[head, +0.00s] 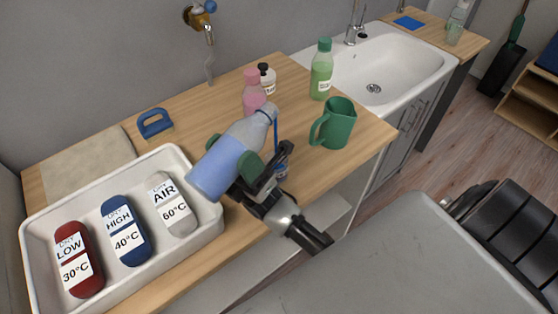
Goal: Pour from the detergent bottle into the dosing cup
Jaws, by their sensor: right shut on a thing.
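The detergent bottle (216,175), clear with blue liquid inside, is held above the wooden counter by my right gripper (262,165), which is shut on it. The bottle is tilted far over, its mouth to the upper right and slightly higher than its base. A thin blue stream falls from the mouth. The dosing cup (282,171), small and bluish, stands on the counter below the mouth, partly hidden by my gripper. The stream comes down at the cup; its rim and fill level cannot be made out. My left gripper is not in view.
A green jug (338,124) stands right of the cup. A pink bottle (253,92), a small white bottle (267,77) and a green bottle (321,70) stand behind. A white tray (211,232) with labelled pieces is at left, near a blue-handled brush (154,123).

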